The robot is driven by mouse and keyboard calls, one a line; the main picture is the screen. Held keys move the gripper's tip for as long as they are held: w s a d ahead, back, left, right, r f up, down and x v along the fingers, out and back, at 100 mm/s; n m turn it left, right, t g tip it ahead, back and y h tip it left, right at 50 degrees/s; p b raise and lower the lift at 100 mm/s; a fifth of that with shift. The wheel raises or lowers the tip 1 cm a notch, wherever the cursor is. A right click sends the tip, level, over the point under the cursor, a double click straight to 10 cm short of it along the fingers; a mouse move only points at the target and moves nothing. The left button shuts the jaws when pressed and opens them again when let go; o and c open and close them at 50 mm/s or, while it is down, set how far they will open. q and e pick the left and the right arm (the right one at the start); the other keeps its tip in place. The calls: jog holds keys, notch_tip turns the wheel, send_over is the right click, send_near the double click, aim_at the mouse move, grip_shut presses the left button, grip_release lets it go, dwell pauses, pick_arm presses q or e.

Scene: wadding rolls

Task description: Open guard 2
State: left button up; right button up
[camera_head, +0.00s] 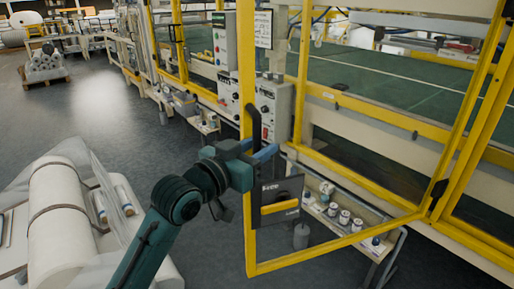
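A guard door (247,215) with a yellow frame and clear panel stands swung out from the machine, hinged on its right side. I cannot read a number on it. A black upright handle (254,122) is on its left post, and a dark plate with a yellow bar (279,207) sits lower down. My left gripper (265,154), with blue fingers, is at the lower end of the handle. Whether its fingers are closed around the handle or apart beside it, I cannot tell. My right gripper is not in view.
A wrapped white roll (58,215) lies at the lower left. A low shelf with several small cans (344,217) stands behind the door. A control box (275,105) is on the machine. The grey floor (105,105) at left is mostly clear, with a roll pallet (45,72) farther back.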

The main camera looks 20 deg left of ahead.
pick_arm(q)
jog(key=b+v, duration=0.1)
jog(key=v, duration=0.5)
jog(key=shift+s+a+f, duration=0.1)
jog(key=shift+s+a, duration=0.05)
jog(key=shift+s, duration=0.15)
jog(key=shift+s+a+b, duration=0.15)
jog(key=shift+s+b, duration=0.15)
jog(key=shift+s, duration=0.05)
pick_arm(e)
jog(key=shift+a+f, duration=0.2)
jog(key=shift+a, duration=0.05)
pick_arm(q)
jog(key=shift+c, duration=0.2)
